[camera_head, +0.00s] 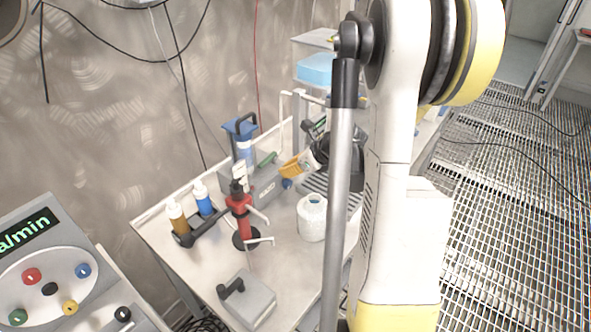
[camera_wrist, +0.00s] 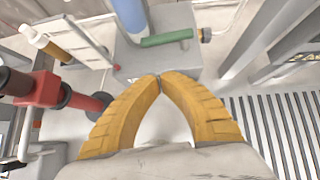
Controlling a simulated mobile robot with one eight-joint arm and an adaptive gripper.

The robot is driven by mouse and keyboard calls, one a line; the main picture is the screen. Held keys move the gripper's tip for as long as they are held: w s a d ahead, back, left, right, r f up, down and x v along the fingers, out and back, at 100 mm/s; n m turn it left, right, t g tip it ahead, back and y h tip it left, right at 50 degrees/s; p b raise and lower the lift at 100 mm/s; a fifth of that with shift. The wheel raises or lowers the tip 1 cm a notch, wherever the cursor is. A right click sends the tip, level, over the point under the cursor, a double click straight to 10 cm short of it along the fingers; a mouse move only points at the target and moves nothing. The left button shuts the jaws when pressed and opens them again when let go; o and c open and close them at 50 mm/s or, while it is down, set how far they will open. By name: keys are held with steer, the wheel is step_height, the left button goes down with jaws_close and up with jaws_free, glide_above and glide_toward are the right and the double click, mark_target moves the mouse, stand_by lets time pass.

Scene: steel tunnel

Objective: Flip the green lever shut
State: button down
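The green lever (camera_wrist: 166,38) is a short rounded bar on a grey box (camera_wrist: 160,58) in the wrist view. It lies roughly crosswise there, just beyond my fingertips, with a gap between. In the head view the green lever (camera_head: 268,159) shows small, left of my gripper. My gripper (camera_wrist: 158,80) has two orange-yellow fingers whose tips meet, with nothing visible between them. In the head view my gripper (camera_head: 290,168) hangs over the table beside the grey box (camera_head: 263,190). My arm hides part of the table there.
A red device (camera_head: 243,218) with side arms stands on the table, with orange (camera_head: 177,216) and blue (camera_head: 203,203) bottles to its left. A white roll (camera_head: 311,217) stands right of it. A blue cylinder (camera_wrist: 130,14) rises beside the lever. A grey block (camera_head: 247,298) sits at the front.

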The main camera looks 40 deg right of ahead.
steer(key=w, duration=0.1)
steer(key=w+f, duration=0.1)
steer(key=w+a+b, duration=0.1)
steer(key=shift+w+f, duration=0.15)
steer(key=shift+w, duration=0.25)
steer(key=shift+w+a, duration=0.15)
steer(key=shift+w, duration=0.45)
steer(key=shift+w+a, duration=0.3)
steer(key=shift+w, duration=0.4)
steer(key=shift+s, duration=0.1)
